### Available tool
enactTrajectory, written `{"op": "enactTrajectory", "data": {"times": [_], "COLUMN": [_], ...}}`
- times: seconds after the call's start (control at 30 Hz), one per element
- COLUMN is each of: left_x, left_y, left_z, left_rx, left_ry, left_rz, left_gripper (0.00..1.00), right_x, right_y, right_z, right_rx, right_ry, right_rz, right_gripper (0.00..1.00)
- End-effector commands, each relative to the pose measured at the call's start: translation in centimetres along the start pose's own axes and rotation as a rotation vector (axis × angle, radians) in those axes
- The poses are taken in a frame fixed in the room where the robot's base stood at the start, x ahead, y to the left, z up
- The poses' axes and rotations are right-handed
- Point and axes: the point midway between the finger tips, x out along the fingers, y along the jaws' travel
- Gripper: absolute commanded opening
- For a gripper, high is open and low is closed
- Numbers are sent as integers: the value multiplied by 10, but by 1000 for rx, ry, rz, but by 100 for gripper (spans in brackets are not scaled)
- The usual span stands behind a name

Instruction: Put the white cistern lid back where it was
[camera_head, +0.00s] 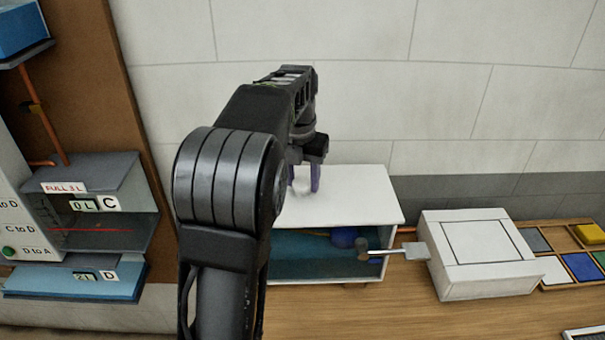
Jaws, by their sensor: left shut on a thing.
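The white cistern lid (362,199) is a flat white panel in the middle of the head view. It lies level over the cistern (318,276), an open-fronted box with blue water inside. I cannot tell whether the lid rests on the rim or is slightly above it. My left gripper (305,180) points down at the lid with its purple fingertips and is shut on it; the exact grip point is partly hidden. My left arm covers the left part of the lid and cistern. My right gripper is not in view.
A lever (392,251) sticks out at the cistern's right, near a white box (475,255). A tray of coloured tiles (545,285) lies further right. A panel with tanks (95,215) stands left. The tiled wall (420,110) is close behind.

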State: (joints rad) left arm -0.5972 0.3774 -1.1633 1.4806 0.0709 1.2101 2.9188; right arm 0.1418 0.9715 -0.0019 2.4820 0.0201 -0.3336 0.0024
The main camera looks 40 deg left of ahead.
Motion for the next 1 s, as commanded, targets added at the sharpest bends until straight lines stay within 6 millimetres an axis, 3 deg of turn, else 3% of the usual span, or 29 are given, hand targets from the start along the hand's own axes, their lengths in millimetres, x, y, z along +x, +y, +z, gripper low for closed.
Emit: {"op": "enactTrajectory", "data": {"times": [0.93, 0.97, 1.0], "left_x": [11, 11, 10], "left_y": [0, 0, 0], "left_z": [-1, -1, -1], "left_rx": [0, 0, 0], "left_ry": [-2, -2, -2], "left_rz": [0, 0, 0], "left_gripper": [0, 46, 49], "right_x": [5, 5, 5], "right_y": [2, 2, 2], "right_z": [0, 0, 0], "right_rx": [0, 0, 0], "right_ry": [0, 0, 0], "right_rz": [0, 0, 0], "right_gripper": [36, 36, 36]}}
